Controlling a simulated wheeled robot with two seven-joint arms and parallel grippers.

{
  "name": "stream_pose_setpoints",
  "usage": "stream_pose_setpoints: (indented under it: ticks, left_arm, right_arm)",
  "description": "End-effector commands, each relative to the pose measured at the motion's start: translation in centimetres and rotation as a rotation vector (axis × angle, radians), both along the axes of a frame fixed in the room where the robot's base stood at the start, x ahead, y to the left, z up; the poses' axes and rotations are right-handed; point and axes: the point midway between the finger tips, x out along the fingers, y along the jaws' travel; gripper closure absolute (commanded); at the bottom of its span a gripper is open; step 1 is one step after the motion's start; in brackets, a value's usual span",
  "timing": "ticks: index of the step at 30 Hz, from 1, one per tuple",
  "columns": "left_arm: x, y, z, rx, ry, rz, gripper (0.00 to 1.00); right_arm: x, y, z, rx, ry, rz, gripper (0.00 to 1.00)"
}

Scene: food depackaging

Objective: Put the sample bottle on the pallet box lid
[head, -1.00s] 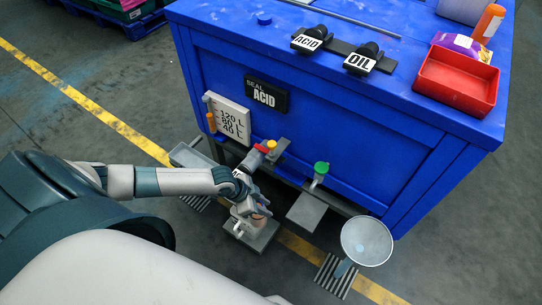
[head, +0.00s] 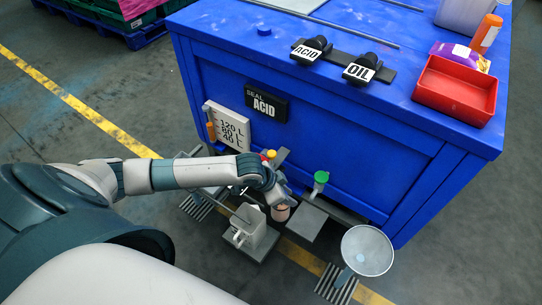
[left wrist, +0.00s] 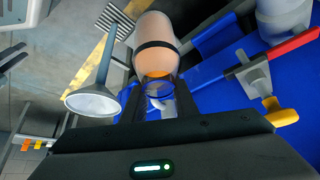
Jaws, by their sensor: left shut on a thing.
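The sample bottle (head: 281,212) is peach-coloured with a dark band, and it also shows in the left wrist view (left wrist: 155,50). My left gripper (head: 274,194) is shut on it, low in front of the blue box, just right of a grey stand. In the left wrist view the gripper's fingers (left wrist: 155,98) reach to the bottle's near, clear end. The pallet box lid (head: 350,95) is the blue top, above and behind the bottle. My right gripper is not in view.
Valves with a red-yellow and a green handle (head: 321,177) jut from the box front. A funnel (head: 367,250) stands at right. The lid's left front is mostly clear.

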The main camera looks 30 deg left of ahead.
Motion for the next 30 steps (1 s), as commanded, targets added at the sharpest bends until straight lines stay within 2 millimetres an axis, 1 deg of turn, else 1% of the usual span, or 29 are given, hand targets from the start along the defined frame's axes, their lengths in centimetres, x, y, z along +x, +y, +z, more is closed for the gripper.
stream_pose_setpoints:
  ticks: [1,2,3,7,8,9,11,12,15,18,21,24,27,30]
  left_arm:
    - [1.3,-1.2,2.8,-0.005,-0.013,0.028,1.0]
    - [1.9,-1.6,4.3,-0.003,-0.014,0.05,1.0]
    - [2.6,-2.2,6.3,-0.004,-0.016,0.082,1.0]
    - [4.0,-3.6,12.8,-0.004,-0.016,0.194,1.0]
    - [4.2,-3.8,14.3,-0.004,-0.016,0.222,1.0]
    - [4.4,-4.0,16.2,-0.004,-0.016,0.258,1.0]
    - [4.6,-4.1,19.0,-0.005,-0.015,0.313,1.0]
    - [4.7,-4.1,20.8,-0.005,-0.016,0.353,1.0]
    - [4.6,-4.0,24.8,-0.005,-0.012,0.444,1.0]
    - [4.3,-3.6,28.0,-0.003,-0.01,0.525,1.0]
    - [4.0,-3.2,30.4,-0.003,-0.007,0.589,1.0]
    - [3.8,-2.8,31.8,-0.002,-0.004,0.631,1.0]
    - [3.6,-2.7,32.3,-0.001,0.0,0.651,1.0]
    - [3.5,-2.6,32.5,-0.001,0.001,0.657,1.0]
  right_arm:
    - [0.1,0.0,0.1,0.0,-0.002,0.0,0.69]
    - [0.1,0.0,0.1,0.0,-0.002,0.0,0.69]
    - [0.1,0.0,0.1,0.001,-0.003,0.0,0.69]
    - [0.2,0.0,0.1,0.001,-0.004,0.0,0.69]
    - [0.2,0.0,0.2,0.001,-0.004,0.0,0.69]
    - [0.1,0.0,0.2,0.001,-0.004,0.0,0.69]
    - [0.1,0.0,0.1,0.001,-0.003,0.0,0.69]
    - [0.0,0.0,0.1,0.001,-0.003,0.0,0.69]
    - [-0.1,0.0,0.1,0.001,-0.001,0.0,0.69]
    - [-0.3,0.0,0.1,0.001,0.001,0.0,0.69]
    - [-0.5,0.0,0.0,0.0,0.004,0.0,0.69]
    - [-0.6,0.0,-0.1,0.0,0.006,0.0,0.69]
    - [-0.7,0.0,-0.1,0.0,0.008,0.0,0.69]
    - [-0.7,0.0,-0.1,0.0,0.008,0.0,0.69]
